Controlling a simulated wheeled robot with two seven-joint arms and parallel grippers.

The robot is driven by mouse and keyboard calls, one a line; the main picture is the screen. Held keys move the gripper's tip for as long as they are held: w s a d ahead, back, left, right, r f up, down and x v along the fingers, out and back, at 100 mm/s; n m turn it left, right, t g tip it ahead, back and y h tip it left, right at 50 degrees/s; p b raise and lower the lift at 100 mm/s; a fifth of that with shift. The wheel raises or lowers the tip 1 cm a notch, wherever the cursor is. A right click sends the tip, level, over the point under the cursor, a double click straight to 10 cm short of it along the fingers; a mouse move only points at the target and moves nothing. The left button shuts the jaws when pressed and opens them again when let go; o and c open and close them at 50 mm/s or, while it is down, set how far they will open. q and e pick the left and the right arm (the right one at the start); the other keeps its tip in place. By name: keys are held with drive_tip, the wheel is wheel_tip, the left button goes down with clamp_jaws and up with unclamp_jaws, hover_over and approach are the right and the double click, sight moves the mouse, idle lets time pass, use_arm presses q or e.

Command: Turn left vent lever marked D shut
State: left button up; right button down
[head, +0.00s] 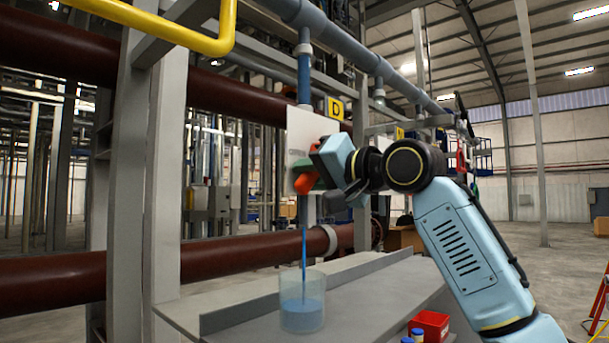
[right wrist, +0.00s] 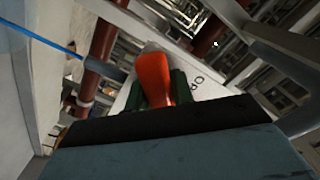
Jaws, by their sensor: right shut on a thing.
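The vent lever (head: 305,182) has an orange-red handle and sits in front of a white plate (head: 300,135) below a yellow sign marked D (head: 335,108). My right gripper (head: 318,170) is at the lever, shut on it, and covers part of it. In the right wrist view the orange lever (right wrist: 153,78) stands between the dark green fingers. Blue liquid (head: 304,245) runs in a thin stream from the pipe below the lever into a clear beaker (head: 302,302), which holds blue liquid. My left gripper is not in view.
The beaker stands on a grey ledge (head: 370,300) with a raised strip. A grey post (head: 165,190) rises at left, and a yellow pipe (head: 170,30) crosses the upper left. A red bin (head: 430,325) is at the lower right.

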drive_tip(key=shift+w+d+f+n, duration=0.2)
drive_tip(key=shift+w+d+n, duration=0.05)
drive_tip(key=shift+n, duration=0.45)
drive_tip(key=c, duration=1.2)
unclamp_jaws()
drive_tip(key=b+v, duration=0.5)
drive_tip(key=v, duration=0.8)
drive_tip(key=shift+s+d, duration=0.15)
drive_tip(key=shift+s, duration=0.05)
